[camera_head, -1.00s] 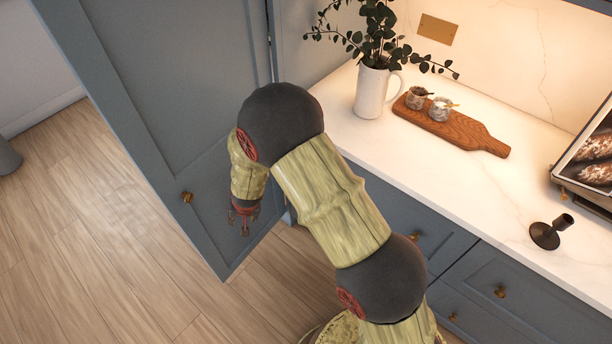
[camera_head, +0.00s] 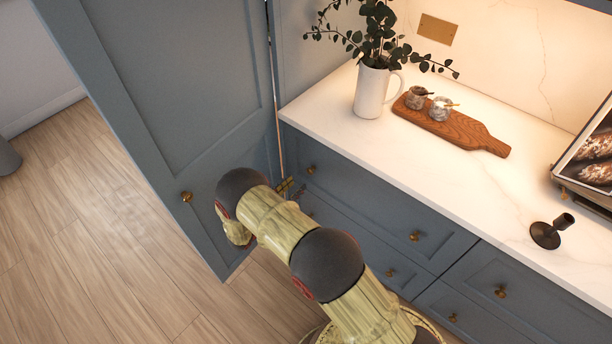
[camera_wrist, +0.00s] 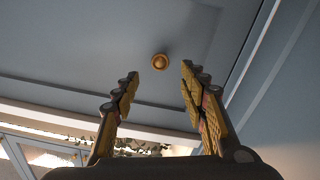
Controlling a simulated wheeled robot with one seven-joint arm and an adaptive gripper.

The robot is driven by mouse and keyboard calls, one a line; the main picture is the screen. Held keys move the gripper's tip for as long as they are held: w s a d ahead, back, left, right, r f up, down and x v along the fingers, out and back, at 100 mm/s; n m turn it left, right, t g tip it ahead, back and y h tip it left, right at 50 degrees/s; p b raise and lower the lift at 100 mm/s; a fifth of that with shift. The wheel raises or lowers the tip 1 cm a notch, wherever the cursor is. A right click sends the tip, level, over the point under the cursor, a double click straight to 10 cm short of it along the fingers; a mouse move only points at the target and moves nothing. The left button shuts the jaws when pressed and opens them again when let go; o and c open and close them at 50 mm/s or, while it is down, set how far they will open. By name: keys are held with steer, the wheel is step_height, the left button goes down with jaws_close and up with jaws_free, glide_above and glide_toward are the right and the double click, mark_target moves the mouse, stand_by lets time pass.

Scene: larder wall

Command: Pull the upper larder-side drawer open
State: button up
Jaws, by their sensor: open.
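The upper larder-side drawer (camera_head: 365,205) is a blue-grey front just under the worktop, beside the open tall door. It looks shut. It has a brass knob at its left (camera_head: 311,170) and another at its right (camera_head: 414,236). My gripper (camera_head: 292,188) is in front of the drawer's left end, below and left of the left knob, partly hidden by my arm. In the wrist view my gripper (camera_wrist: 159,74) is open and empty, its fingers apart. A round brass knob (camera_wrist: 160,62) shows on a blue-grey panel beyond the fingertips, between them and not touched.
The open tall door (camera_head: 170,90), with its own knob (camera_head: 187,196), stands close left of my arm. The white worktop (camera_head: 350,130) holds a jug (camera_head: 371,92) of leaves, a wooden board (camera_head: 460,130) and a black candle holder (camera_head: 546,234). Wooden floor (camera_head: 120,240) is free at left.

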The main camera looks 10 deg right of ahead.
mark_target(309, 173)
steer(key=b+x, duration=0.1)
steer(key=x, duration=0.6)
steer(key=shift+w+d+b, duration=0.1)
steer(key=shift+d+b, duration=0.05)
steer(key=shift+b, duration=0.25)
steer(key=shift+c, duration=0.4)
jaws_close()
